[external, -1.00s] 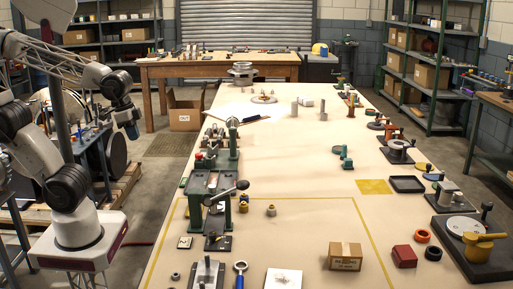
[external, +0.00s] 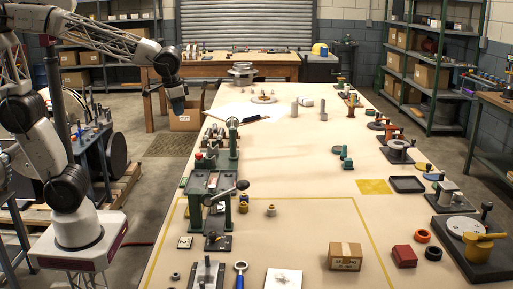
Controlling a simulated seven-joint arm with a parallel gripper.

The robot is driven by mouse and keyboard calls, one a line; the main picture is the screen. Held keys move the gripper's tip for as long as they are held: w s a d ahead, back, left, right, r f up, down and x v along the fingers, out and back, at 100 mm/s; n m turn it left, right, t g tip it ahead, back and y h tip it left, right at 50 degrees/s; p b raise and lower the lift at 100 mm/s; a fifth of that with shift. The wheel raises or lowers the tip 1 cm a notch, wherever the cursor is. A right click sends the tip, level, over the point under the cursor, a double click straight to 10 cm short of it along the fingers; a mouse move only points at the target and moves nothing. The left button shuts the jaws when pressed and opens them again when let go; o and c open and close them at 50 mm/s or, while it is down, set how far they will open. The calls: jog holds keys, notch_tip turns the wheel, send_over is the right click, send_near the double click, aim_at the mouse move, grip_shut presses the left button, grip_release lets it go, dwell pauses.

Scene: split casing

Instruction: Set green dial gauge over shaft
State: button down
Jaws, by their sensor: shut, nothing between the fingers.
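My gripper (external: 178,110) is shut and empty. A green stand (external: 233,140) with a pale round top is at the left edge. A green bench fixture (external: 211,183) with a black-knobbed lever stands nearer. I cannot tell which part is the shaft; two grey upright cylinders (external: 323,112) stand farther back.
A cardboard box (external: 345,257), a red block (external: 404,256) and orange and black rings (external: 423,236) lie at the near right. A black tray (external: 407,184) and several fixtures line the right edge. The middle of the table (external: 290,170) is mostly clear.

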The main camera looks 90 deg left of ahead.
jog(key=w+a+n+g+y, duration=0.25)
jog(key=w+a+n, duration=0.55)
jog(key=w+a, duration=1.35)
jog(key=w+a+f+n+g, duration=0.1)
jog(key=w+a+f+n, duration=0.1)
jog(key=a, duration=0.8)
jog(key=w+a+f+n+g, duration=0.1)
jog(key=a+f, duration=0.3)
jog(key=a, duration=0.7)
jog(key=w+a+f+n+g, duration=0.1)
jog(key=w+a+f+n, duration=0.2)
jog(key=a, duration=0.7)
jog(key=shift+w+a+f+n, duration=0.2)
jog(key=shift+w+f+n, duration=0.1)
jog(key=shift+f+n, duration=0.2)
jog(key=s+a+f, duration=0.2)
jog(key=s+f, duration=0.5)
jog(key=f, duration=0.3)
jog(key=shift+s+a+f, duration=0.2)
jog(key=shift+a+f, duration=0.05)
jog(key=shift+a, duration=0.1)
